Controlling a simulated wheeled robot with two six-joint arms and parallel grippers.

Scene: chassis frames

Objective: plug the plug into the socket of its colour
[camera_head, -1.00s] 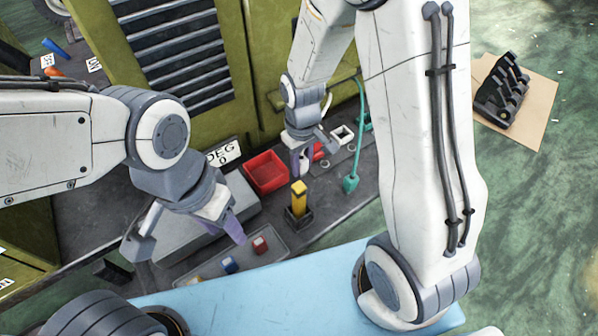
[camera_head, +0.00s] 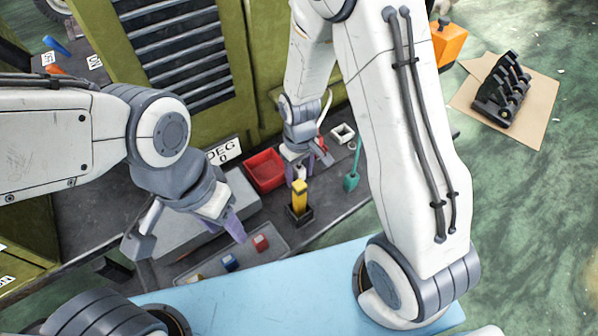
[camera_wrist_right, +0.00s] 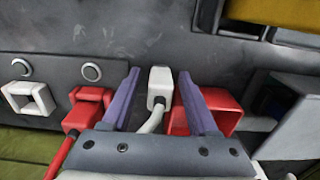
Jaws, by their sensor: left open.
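A white plug (camera_wrist_right: 160,85) with a white cable lies between the fingers of my right gripper (camera_wrist_right: 158,98) in the right wrist view, with small gaps on both sides. My right gripper (camera_head: 304,165) also shows in the head view, low over the bench beside the red bin. A red plug-like piece (camera_wrist_right: 88,108) with a red cable lies left of the fingers in the wrist view. A hollow white square frame (camera_wrist_right: 28,98), possibly a socket, lies farther left; it also shows in the head view (camera_head: 343,133). My left gripper (camera_head: 200,228) is open and empty over the tray side.
A red bin (camera_head: 281,181) stands close to the right gripper. A yellow piece (camera_head: 299,194) stands upright in a black holder. A teal piece (camera_head: 352,180) lies to the right. A grey tray (camera_head: 270,258) holds red and blue blocks. A black rack (camera_head: 503,92) stands on cardboard.

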